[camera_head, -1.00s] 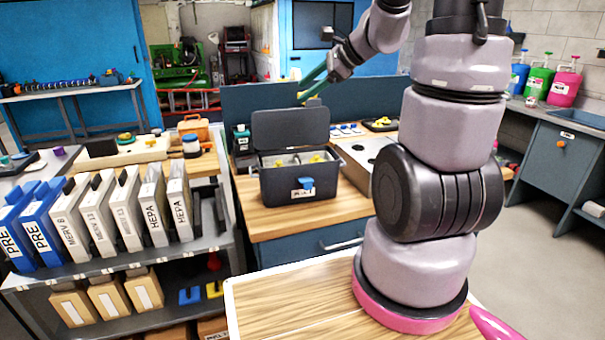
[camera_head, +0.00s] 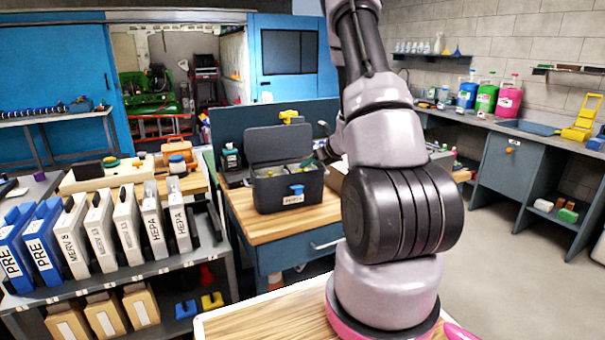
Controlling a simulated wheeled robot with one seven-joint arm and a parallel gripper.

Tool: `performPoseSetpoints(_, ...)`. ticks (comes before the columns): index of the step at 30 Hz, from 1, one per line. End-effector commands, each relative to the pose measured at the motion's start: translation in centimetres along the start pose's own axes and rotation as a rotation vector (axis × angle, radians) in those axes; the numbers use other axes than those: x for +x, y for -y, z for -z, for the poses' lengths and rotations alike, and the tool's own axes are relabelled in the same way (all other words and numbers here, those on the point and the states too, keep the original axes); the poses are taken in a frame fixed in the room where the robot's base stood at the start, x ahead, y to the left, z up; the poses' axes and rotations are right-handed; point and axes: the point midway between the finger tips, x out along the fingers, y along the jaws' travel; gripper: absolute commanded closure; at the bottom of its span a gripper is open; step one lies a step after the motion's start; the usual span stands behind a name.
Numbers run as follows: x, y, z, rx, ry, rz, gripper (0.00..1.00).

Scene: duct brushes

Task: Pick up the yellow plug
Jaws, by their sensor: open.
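Small yellow pieces (camera_head: 271,172) show inside the open dark grey box (camera_head: 283,195); they are too small for me to tell which is the yellow plug. Another yellow object (camera_head: 290,117) shows above the box's raised lid (camera_head: 279,145), and I cannot tell what it rests on.
The box stands on a wooden-topped bench (camera_head: 250,230) with a blue-grey back panel (camera_head: 225,125). A shelf rack with labelled filters (camera_head: 130,225) stands at the left. My arm hides the bench's right part. Open floor (camera_head: 500,260) lies at the right.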

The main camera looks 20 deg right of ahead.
Motion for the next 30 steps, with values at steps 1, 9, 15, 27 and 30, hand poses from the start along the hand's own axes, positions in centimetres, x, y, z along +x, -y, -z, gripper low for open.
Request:
performPoseSetpoints(1,0.3,0.0,0.0,0.0,-0.001,0.0,0.4)
performPoseSetpoints(9,3.8,-0.3,-0.2,-0.001,-0.001,-0.002,0.4)
performPoseSetpoints(15,5.5,-0.2,-0.2,0.0,-0.001,0.0,0.4)
performPoseSetpoints(27,5.5,-0.2,-0.2,-0.001,-0.001,0.0,1.0)
performPoseSetpoints(30,5.5,-0.3,-0.2,0.0,-0.002,-0.001,1.0)
